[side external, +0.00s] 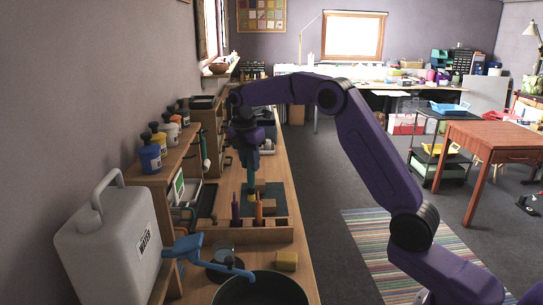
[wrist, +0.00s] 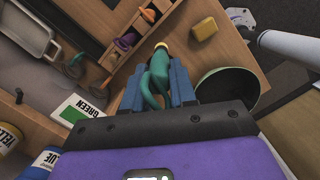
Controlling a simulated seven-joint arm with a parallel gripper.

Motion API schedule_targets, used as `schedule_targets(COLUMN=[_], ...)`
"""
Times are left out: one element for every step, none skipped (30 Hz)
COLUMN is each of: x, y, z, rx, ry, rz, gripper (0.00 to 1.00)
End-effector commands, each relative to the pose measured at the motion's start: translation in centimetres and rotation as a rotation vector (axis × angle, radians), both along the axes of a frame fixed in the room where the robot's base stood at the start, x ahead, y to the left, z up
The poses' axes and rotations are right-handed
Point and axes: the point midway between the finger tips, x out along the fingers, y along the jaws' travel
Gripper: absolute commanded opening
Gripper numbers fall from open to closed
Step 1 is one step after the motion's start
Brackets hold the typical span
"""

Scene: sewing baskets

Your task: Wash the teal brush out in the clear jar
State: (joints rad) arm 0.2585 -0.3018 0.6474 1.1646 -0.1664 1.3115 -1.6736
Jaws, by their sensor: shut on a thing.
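My gripper (wrist: 156,88) is shut on the teal brush (wrist: 158,68), whose far end shows a small yellow patch in the wrist view. In the side view my gripper (side external: 251,150) hangs over the bench behind the wooden brush rack, and the brush (side external: 252,178) points down from it above a dark green mat. I cannot pick out the jar in the wrist view.
The rack (side external: 275,234) holds a purple and an orange brush. A yellow sponge (side external: 286,260) and a dark bowl (side external: 262,290) are in front of it. A grey water container (side external: 115,245) with a blue tap (side external: 195,247) stands left. Paint bottles (side external: 150,158) line the wall shelf.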

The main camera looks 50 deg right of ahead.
Motion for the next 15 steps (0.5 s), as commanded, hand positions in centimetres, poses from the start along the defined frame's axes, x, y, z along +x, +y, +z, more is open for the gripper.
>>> schedule_targets(x=[0.2, 0.3, 0.3, 0.3, 0.3, 0.3, 0.3, 0.3, 0.2, 0.2, 0.2, 0.1, 0.1, 0.0, 0.0], y=[2.3, 3.4, 4.8, 5.9, 6.7, 7.9, 8.6, 9.3, 10.2, 10.8, 11.4, 12.1, 12.6, 13.1, 12.6], z=[0.0, 0.0, 0.0, 0.0, 0.0, 0.0, 0.0, 0.0, 0.0, 0.0, 0.0, 0.0, 0.0, 0.0, -1.1], rx=[-0.002, -0.003, -0.005, -0.006, -0.007, -0.009, -0.01, -0.01, -0.012, -0.012, -0.013, -0.014, -0.015, -0.015, -0.016], ry=[0.001, 0.0, 0.0, 0.001, 0.001, 0.0, 0.0, -0.001, -0.001, -0.001, -0.001, -0.001, -0.001, -0.001, 0.004], rz=[0.036, 0.054, 0.075, 0.091, 0.104, 0.121, 0.133, 0.144, 0.157, 0.166, 0.175, 0.186, 0.194, 0.201, 0.196], gripper=[0.0, 0.0, 0.0, 0.0, 0.0, 0.0, 0.0, 0.0, 0.0, 0.0, 0.0, 0.0, 0.0, 0.0, 0.0])
